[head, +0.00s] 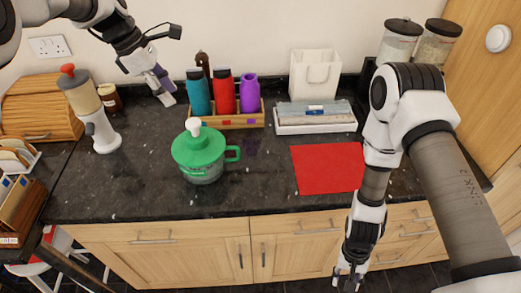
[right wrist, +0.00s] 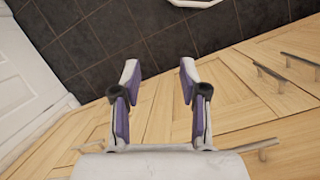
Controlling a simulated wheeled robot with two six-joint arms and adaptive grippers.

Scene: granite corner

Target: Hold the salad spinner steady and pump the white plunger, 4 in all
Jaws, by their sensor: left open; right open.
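The salad spinner (head: 203,158) stands upright on the dark granite counter, with a green lid, a green side handle on its right and a clear lower bowl. Its white plunger (head: 194,126) sticks up from the middle of the lid. My left gripper (head: 167,92) is open and empty, above the counter behind and to the left of the spinner, touching neither lid nor plunger. My right gripper (head: 347,282) hangs low in front of the cabinets, far from the spinner. In the right wrist view its fingers (right wrist: 160,88) are apart with nothing between them.
A wooden caddy (head: 236,120) with several bottles stands behind the spinner. A white and tan dispenser (head: 92,115) stands to its left. A red mat (head: 327,167) lies to its right, with a white tray (head: 314,122) behind. Counter in front of the spinner is clear.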

